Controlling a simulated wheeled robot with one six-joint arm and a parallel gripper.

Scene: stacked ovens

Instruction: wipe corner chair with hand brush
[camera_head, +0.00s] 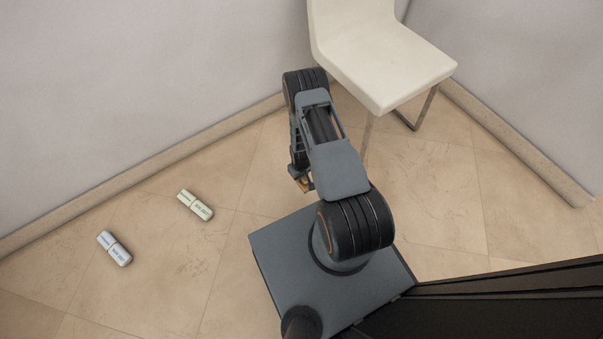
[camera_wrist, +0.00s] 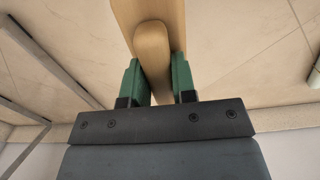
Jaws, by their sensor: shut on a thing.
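The corner chair (camera_head: 385,62) is cream white with thin metal legs and stands in the corner at the top of the head view. Thin metal bars, seemingly its legs, show at the left of the wrist view (camera_wrist: 62,62). My gripper (camera_wrist: 152,82) has green finger pads closed on the light wooden handle of the hand brush (camera_wrist: 152,42). The brush's bristles are not visible. In the head view my arm hides most of the gripper, and only a small wooden bit shows low on its left side, left of and below the chair seat.
Two small labelled cylinders, one greenish (camera_head: 195,205) and one bluish white (camera_head: 114,248), lie on the tiled floor at the left. Walls with a stone baseboard (camera_head: 150,165) meet behind the chair. A dark structure fills the lower right. Floor right of the chair is clear.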

